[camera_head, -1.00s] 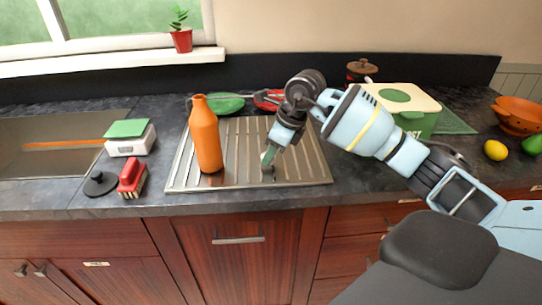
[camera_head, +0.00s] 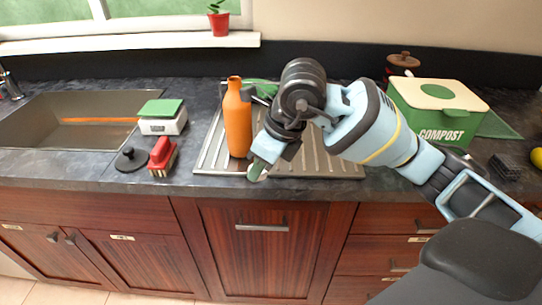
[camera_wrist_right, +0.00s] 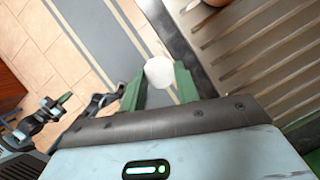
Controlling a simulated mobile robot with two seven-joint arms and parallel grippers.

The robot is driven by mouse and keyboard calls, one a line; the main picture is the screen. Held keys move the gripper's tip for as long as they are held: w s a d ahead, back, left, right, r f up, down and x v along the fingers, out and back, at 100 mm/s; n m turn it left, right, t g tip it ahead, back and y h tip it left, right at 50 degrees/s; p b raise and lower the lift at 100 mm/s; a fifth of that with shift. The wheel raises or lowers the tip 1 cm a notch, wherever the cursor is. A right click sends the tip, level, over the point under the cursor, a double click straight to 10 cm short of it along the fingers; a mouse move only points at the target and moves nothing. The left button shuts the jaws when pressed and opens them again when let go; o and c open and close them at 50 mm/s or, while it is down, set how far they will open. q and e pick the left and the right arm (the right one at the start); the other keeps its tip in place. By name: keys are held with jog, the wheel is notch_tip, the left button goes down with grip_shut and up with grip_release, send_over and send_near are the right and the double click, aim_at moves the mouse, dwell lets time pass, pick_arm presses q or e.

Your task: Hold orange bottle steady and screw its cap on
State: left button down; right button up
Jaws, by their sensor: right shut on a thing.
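The orange bottle (camera_head: 238,125) stands upright on the ribbed metal drainboard (camera_head: 320,165), its narrow neck bare at the top. My right gripper (camera_head: 257,171) is low in front and to the right of the bottle, near the counter's front edge, and apart from it. In the right wrist view its green fingers (camera_wrist_right: 160,82) are shut on a round white thing (camera_wrist_right: 159,71), which looks like the cap. A dark linkage with a green tip at the left of that view looks like my left gripper (camera_wrist_right: 62,100); its jaws are unclear. The head view does not show it.
A sink (camera_head: 60,130), a green-and-white box (camera_head: 163,118), a red brush (camera_head: 162,156) and a black plug (camera_head: 131,159) are to the left. A compost bin (camera_head: 435,105) stands to the right, behind my right arm. A red flowerpot (camera_head: 219,23) sits on the sill.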

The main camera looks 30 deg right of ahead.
jog(key=shift+a, duration=0.1)
dwell(0.3)
jog(key=shift+s+a+f+n+g, duration=0.15)
jog(key=shift+s+f+n+g, duration=0.2)
jog(key=shift+n, duration=0.45)
jog(key=s+f+n+g+h, duration=0.1)
jog(key=s+f+n+g, duration=0.3)
jog(key=n, duration=0.9)
jog(key=s+f+n+g+h, duration=0.1)
jog(key=s+f+n+g, duration=0.2)
jog(key=s+n, duration=0.5)
jog(key=d+n, duration=0.1)
jog(key=n, duration=0.5)
jog(key=shift+f+g+h, duration=0.35)
jog(key=shift+f+h, duration=0.05)
jog(key=shift+s, duration=0.1)
